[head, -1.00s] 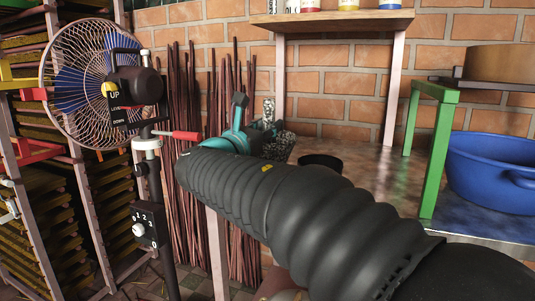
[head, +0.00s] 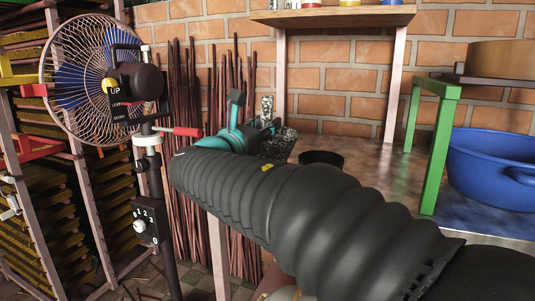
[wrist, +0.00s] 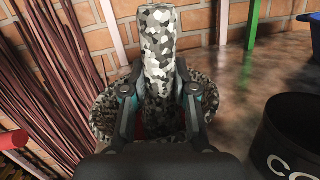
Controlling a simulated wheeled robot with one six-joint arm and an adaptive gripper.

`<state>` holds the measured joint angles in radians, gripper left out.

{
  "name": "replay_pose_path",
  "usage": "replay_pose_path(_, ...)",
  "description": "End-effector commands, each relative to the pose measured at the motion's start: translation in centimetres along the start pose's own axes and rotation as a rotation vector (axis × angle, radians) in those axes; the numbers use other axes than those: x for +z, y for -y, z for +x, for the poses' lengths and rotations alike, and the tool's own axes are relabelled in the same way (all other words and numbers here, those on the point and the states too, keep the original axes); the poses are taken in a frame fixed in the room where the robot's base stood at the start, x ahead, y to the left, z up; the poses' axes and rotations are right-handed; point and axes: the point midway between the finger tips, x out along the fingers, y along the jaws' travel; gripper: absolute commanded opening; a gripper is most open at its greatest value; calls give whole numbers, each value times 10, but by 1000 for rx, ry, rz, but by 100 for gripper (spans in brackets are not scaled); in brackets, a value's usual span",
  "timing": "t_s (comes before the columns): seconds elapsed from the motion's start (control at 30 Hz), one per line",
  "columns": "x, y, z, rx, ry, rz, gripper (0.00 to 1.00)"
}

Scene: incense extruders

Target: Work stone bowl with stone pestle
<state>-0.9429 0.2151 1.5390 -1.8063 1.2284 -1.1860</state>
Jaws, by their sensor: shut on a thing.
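The stone pestle (wrist: 158,45) is speckled grey, black and white. It stands close to upright in the middle of the wrist view, and its top also shows in the head view (head: 267,106). My gripper (wrist: 160,92) is shut on the pestle, one finger on each side; in the head view its teal parts (head: 236,135) show beyond my black arm. The stone bowl (wrist: 104,113), with the same speckle, is behind and below the fingers, and part of it shows in the head view (head: 279,146).
A black round container with white letters (wrist: 286,138) stands close on the right of the bowl. A blue basin (head: 490,170) and green frame (head: 437,150) are farther right. A fan (head: 98,80) and red-brown sticks (head: 183,150) are at left.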

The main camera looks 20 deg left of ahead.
Motion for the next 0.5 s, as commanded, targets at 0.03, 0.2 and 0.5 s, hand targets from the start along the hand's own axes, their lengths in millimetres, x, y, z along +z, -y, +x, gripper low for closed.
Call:
replay_pose_path(0.03, -1, 3, 1, -3, -1, -2, 0)
replay_pose_path(0.2, 0, 8, 2, -3, -1, -2, 0)
replay_pose_path(0.5, 0, 11, 10, -3, 0, -3, 0)
